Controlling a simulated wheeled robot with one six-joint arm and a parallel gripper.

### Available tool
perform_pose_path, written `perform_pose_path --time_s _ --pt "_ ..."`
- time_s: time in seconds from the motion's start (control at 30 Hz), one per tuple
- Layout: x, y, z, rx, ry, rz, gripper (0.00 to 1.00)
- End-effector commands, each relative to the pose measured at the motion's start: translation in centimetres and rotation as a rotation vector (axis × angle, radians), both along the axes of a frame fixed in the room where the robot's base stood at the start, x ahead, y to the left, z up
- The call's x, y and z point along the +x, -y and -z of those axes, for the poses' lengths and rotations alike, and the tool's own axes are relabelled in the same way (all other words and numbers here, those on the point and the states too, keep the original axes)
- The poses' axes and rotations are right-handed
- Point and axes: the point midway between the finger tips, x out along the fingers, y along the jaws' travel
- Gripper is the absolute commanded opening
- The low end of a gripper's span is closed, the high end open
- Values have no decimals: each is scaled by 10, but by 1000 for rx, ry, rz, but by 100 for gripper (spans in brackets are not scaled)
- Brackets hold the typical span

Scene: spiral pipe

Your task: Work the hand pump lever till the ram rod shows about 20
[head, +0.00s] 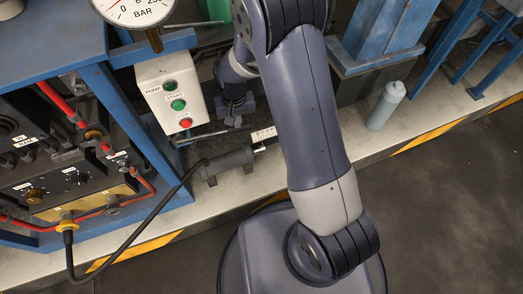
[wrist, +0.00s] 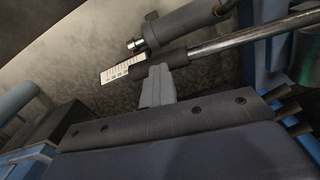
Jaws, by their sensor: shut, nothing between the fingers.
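My gripper (wrist: 157,72) is shut and empty. Its fingertips are right at the black grip of the pump lever (wrist: 240,37) in the wrist view; I cannot tell whether they touch. The lever's metal bar runs off to the upper right. The ram cylinder (wrist: 185,22) lies behind it, with a short bright rod end (wrist: 135,45). A white scale plate (wrist: 122,68) is partly hidden by the grip, and its numbers are unreadable. In the head view the ram cylinder (head: 228,165) lies on the bench ledge beside the scale plate (head: 264,134), partly hidden by my arm.
A white pump box (head: 172,93) with start and stop buttons stands left of my gripper. A pressure gauge (head: 135,8) is above it, cut off. A black hose (head: 130,235) runs to the cylinder. A grey bottle (head: 386,105) stands at right. The floor at lower right is clear.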

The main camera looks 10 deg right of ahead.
Motion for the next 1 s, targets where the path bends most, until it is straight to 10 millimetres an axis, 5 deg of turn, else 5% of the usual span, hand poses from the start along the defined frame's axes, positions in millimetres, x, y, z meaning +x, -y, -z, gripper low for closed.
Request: perform_pose_path --time_s 0.1,0.27,1.0 --pt "-1 -3 16 0 -3 -1 0" --pt "-1 -3 8 1 -2 0 0" --pt "0 1 -79 1 0 0 0"
